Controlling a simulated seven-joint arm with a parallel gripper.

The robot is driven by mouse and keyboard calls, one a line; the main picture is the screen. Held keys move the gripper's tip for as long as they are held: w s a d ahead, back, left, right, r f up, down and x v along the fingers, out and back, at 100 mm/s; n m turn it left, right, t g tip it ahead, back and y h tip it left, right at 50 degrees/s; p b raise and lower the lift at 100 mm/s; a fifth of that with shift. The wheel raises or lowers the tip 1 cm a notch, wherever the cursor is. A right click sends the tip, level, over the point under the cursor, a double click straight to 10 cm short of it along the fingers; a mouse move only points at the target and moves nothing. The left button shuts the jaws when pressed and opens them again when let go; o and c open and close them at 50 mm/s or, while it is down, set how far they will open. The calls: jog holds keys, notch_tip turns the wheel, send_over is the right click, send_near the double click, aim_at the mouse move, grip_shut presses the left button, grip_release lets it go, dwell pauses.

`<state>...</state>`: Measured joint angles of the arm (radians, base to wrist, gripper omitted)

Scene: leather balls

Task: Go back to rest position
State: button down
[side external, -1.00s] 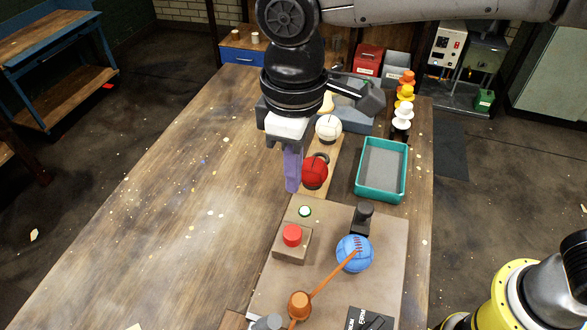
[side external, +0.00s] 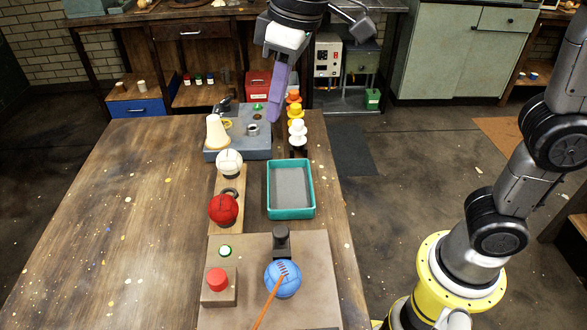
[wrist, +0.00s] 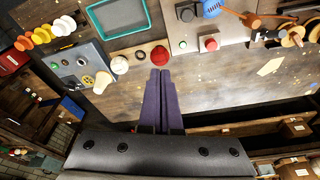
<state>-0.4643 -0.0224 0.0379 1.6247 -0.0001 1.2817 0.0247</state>
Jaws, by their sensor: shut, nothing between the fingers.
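My gripper (side external: 273,118) is shut and empty, its purple fingers pointing down, held high over the far end of the table. In the wrist view the fingertips (wrist: 160,72) are together with nothing between them. A red ball (side external: 223,210) and a white ball (side external: 229,163) sit at a wooden strip left of the teal tray. A blue ball (side external: 283,279) sits on the brown board at the front. The red ball (wrist: 158,56) appears just beyond the fingertips in the wrist view, with the white ball (wrist: 119,65) to its left.
The teal tray (side external: 292,215) looks empty. Orange, yellow and white stacked pieces (side external: 297,130) stand near the far right edge. A grey-blue board (side external: 240,152) carries a cream cone. A red button box (side external: 218,287) stands on the brown board. The table's left side is clear.

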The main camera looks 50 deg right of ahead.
jog(key=s+d+m+t, duration=0.2)
jog(key=s+d+m, duration=0.2)
jog(key=s+d, duration=0.75)
jog(key=s+d+f+m+t+h, duration=0.1)
jog(key=s+d+f, duration=0.4)
jog(key=f, duration=0.4)
